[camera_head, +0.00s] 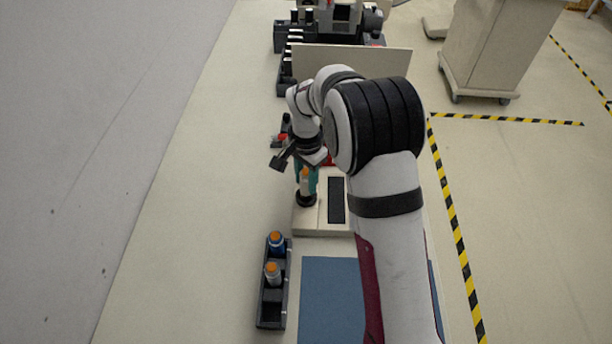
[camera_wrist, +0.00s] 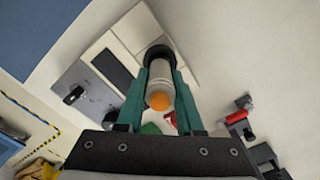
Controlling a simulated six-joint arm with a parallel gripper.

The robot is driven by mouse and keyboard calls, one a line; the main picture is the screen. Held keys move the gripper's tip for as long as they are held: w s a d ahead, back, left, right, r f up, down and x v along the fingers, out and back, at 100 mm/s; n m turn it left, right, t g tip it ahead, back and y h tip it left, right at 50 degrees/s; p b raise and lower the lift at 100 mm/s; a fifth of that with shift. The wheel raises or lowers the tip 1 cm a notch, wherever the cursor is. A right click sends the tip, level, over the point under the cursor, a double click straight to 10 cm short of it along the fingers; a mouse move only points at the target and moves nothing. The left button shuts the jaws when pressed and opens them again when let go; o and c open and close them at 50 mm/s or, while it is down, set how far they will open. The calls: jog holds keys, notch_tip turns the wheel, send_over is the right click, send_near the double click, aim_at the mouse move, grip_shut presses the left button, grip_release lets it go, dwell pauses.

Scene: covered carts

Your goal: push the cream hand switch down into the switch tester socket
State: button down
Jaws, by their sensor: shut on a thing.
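The cream hand switch (camera_head: 305,182) is a cream cylinder with an orange button on top. It stands upright at the black ring socket (camera_head: 306,199) of the switch tester (camera_head: 310,221). In the wrist view the switch (camera_wrist: 160,82) sits between the two teal fingers of my gripper (camera_wrist: 160,100), which is shut on it. Its lower end meets the dark socket ring (camera_wrist: 157,52); how deep it sits, I cannot tell. The tester (camera_wrist: 122,38) is a cream box with a dark display panel. My arm hides its right side in the head view.
A dark rack (camera_head: 262,312) at the front left holds a blue switch (camera_head: 276,241) and another cream switch (camera_head: 272,273), both with orange tops. A blue mat (camera_head: 328,300) lies in front of the tester. An upright cream panel (camera_head: 385,62) and dark equipment stand behind.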

jog(key=shift+f, duration=1)
jog(key=shift+c, duration=2.3)
grip_release()
jog(key=shift+r, duration=0.1)
notch_tip(320, 180, up, 16)
